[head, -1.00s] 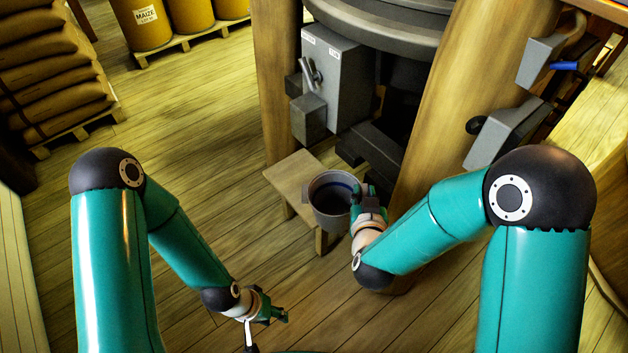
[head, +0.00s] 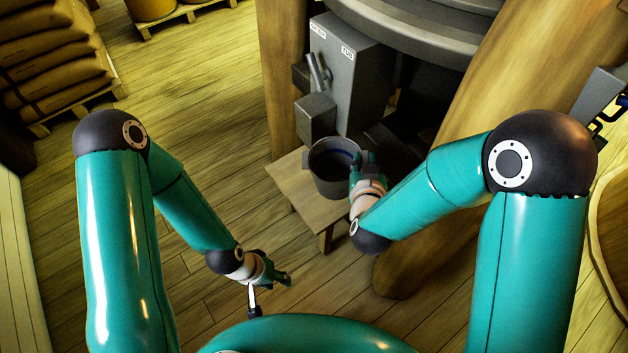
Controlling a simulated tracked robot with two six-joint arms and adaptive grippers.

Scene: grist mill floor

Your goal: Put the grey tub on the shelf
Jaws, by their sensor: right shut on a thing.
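The grey tub (head: 329,182) is an open, upright bucket with a dark inside and a blue band within, at the middle of the head view. My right gripper (head: 357,172) is shut on the right side of the tub. The tub is over the right part of a low wooden shelf (head: 290,184), which looks like a small bench. I cannot tell whether the tub's base touches it. My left gripper (head: 283,279) hangs low over the floor, away from the tub; its fingers are too small to read.
A grey machine box (head: 352,75) with a lever stands just behind the tub, between a wooden post (head: 282,80) and a thick slanted post (head: 440,220) close to my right arm. Stacked sacks (head: 55,65) stand at far left. The floor (head: 195,125) between is clear.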

